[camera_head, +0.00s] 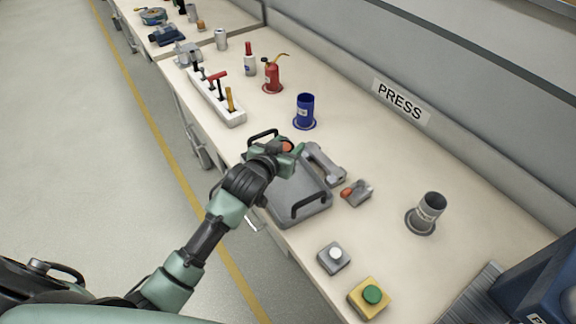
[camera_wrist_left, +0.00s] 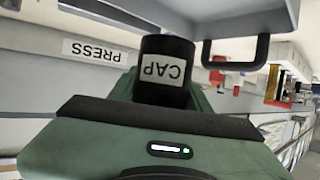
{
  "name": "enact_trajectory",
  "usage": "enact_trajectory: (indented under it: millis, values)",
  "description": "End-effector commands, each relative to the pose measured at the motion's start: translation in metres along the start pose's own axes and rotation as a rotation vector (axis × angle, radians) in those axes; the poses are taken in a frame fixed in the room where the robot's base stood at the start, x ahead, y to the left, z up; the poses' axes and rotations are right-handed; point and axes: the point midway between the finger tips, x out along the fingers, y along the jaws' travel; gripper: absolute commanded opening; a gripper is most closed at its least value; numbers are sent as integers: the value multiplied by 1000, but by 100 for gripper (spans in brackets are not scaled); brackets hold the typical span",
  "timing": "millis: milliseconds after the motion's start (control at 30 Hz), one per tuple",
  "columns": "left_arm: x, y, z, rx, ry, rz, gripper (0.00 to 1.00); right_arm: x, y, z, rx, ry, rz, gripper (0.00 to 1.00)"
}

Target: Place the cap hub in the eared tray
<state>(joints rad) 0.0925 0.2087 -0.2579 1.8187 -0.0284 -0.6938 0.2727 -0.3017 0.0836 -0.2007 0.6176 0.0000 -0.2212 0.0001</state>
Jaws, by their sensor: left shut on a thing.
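My left gripper (camera_head: 288,150) is shut on the cap hub (camera_head: 286,146), whose orange-red top shows between the fingers. In the left wrist view the hub (camera_wrist_left: 166,72) is a dark cylinder with a "CAP" label, gripped by the green fingers (camera_wrist_left: 165,92); that picture is upside down. The eared tray (camera_head: 298,208) is grey with a black loop handle at each end. My gripper is over its far end, hiding part of it. The tray edge and a handle (camera_wrist_left: 235,52) also show in the left wrist view. I cannot tell whether the hub touches the tray. My right gripper is not in view.
A grey bracket-like part (camera_head: 324,165) and a small grey block with a red knob (camera_head: 357,193) lie right of the tray. A blue cup (camera_head: 305,112) stands behind, a grey cup (camera_head: 427,212) at right. Button boxes (camera_head: 333,258) (camera_head: 369,297) sit in front.

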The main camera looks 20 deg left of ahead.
Motion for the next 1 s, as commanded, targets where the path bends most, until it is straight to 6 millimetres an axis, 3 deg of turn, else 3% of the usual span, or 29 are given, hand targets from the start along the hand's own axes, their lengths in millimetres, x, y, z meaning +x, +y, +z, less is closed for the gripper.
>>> enact_trajectory:
  millis: [133, 533, 1000]
  values:
    - [12, 1, 29, -1, 0, 1, 0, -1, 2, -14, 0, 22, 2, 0]
    - [30, 1, 71, -1, 1, 0, 0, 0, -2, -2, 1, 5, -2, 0]
    - [34, 0, 81, -1, 4, 1, 0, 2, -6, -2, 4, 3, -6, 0]
